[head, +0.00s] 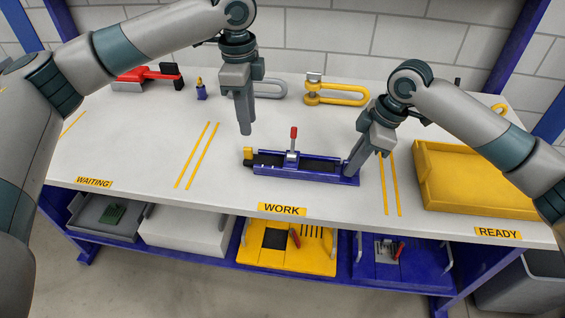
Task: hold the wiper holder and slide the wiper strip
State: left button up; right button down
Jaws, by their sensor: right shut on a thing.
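The wiper holder (300,176) is a long blue channel with a red-handled upright lever, lying on the white table above the WORK label. A dark strip (268,158), which looks like the wiper strip, lies along the channel. A yellow block (248,154) shows at its left end. My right gripper (352,172) is at the right end of the holder, shut on it; its fingers hide that end. My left gripper (246,131) points down above and behind the left part of the holder, apart from it. Its fingers overlap in this view, so its opening is unclear.
A yellow tray (480,205) stands at the right. A red tool (150,77), a small blue bottle-like item (201,90) and a yellow shackle (335,94) stand at the back. Several bins sit on the shelf below. The table's left side is mostly clear.

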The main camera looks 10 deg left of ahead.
aim_at(247, 147)
pick_arm(q)
jog(key=shift+s+a+f, duration=0.1)
jog(key=shift+s+a, duration=0.15)
jog(key=shift+a, duration=0.1)
jog(key=shift+f, duration=0.1)
jog(key=shift+f, duration=4.4)
grip_shut()
